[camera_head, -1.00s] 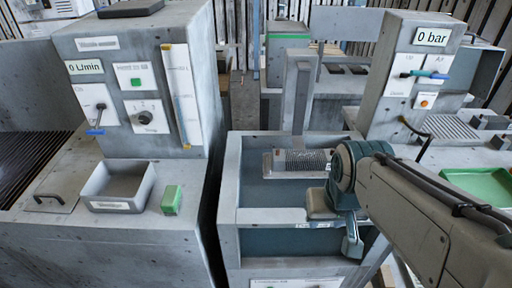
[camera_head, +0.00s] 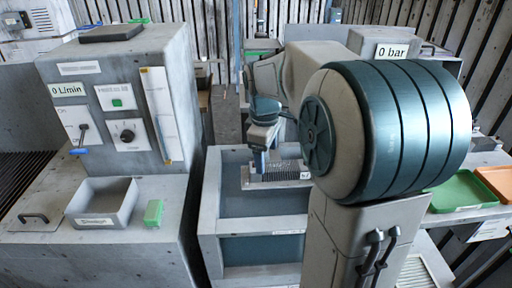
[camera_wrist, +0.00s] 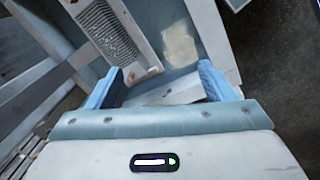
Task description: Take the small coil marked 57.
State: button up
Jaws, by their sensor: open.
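A small finned coil (camera_head: 278,177) sits in the grey open-topped housing in the head view. Its white label is too small to read, so I cannot confirm the number 57. The coil also shows at the upper left of the wrist view (camera_wrist: 108,35), as a pale frame around fine fins. My gripper (camera_wrist: 162,72) is open, with two blue fingers apart and nothing held between them. In the head view my gripper (camera_head: 262,150) is just above the coil, near its left half. Whether it touches the coil cannot be told.
The grey housing (camera_head: 210,222) has raised walls around the coil. To the left stand a control cabinet (camera_head: 115,65), a grey bin (camera_head: 128,205) and a green block (camera_head: 154,212). Green (camera_head: 458,205) and orange (camera_head: 508,180) trays lie at right. My arm blocks much of the right side.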

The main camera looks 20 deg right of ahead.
aim_at(280, 165)
jog(key=w+d+n+y+p, duration=0.1)
jog(key=w+d+n, duration=0.4)
jog(key=w+d, duration=0.3)
jog(key=shift+g, duration=0.4)
notch_tip(280, 165, down, 14)
jog(key=shift+f+p, duration=0.25)
jog(key=shift+p, duration=0.6)
jog(key=c, duration=1.4)
jog(key=shift+r, duration=0.1)
